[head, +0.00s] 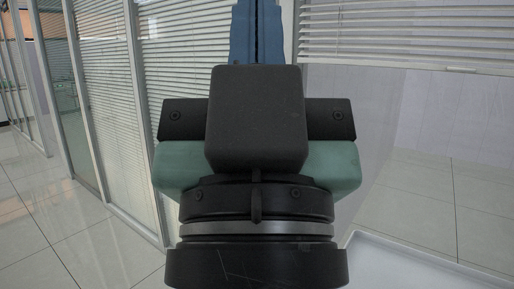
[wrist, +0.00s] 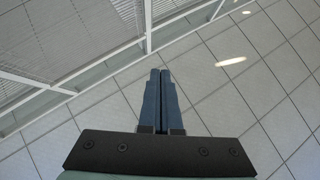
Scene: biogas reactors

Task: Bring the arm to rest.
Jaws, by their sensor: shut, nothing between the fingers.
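My gripper (head: 256,32) stands large in the middle of the head view, seen from behind. Its blue fingers lie side by side with only a thin dark line between them, and their tips run out of the top of the picture. In the wrist view my gripper (wrist: 160,76) is shut, with the two blue fingers together and nothing between them. The fingers point out over a tiled floor (wrist: 225,65) and touch nothing.
In the head view, a glass partition with blinds (head: 105,100) runs along the left, and more blinds (head: 410,35) hang at the upper right. A white surface with a raised edge (head: 400,265) lies at the lower right. The tiled floor (head: 60,220) at the left is clear.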

